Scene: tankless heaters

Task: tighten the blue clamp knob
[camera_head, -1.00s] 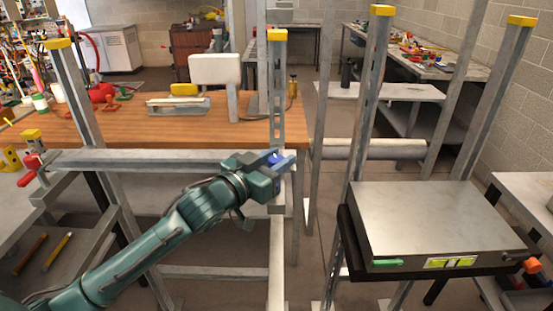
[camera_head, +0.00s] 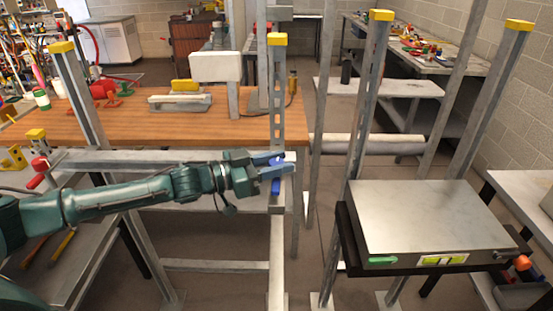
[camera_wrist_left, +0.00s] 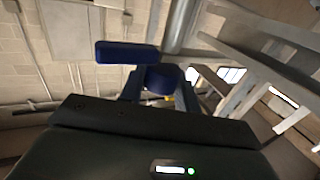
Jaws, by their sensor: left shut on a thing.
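The blue clamp knob (camera_head: 277,160) is at the front post of the metal frame, partly hidden by my left gripper (camera_head: 274,166). The left gripper comes in from the left, roughly level, and its fingers are shut on the knob. In the left wrist view a rounded blue part of the knob (camera_wrist_left: 163,78) sits between the two fingers. A blue bar (camera_wrist_left: 127,53) stands out to the left of the fingers there. More blue shows just below the fingers in the head view. My right gripper is not in view.
A wooden bench (camera_head: 140,125) with several objects stands behind the frame. Metal uprights (camera_head: 366,90) with yellow caps rise around the workspace. A grey metal slab (camera_head: 430,220) on a dark support is at the right. A red-knobbed clamp (camera_head: 40,166) is at the left.

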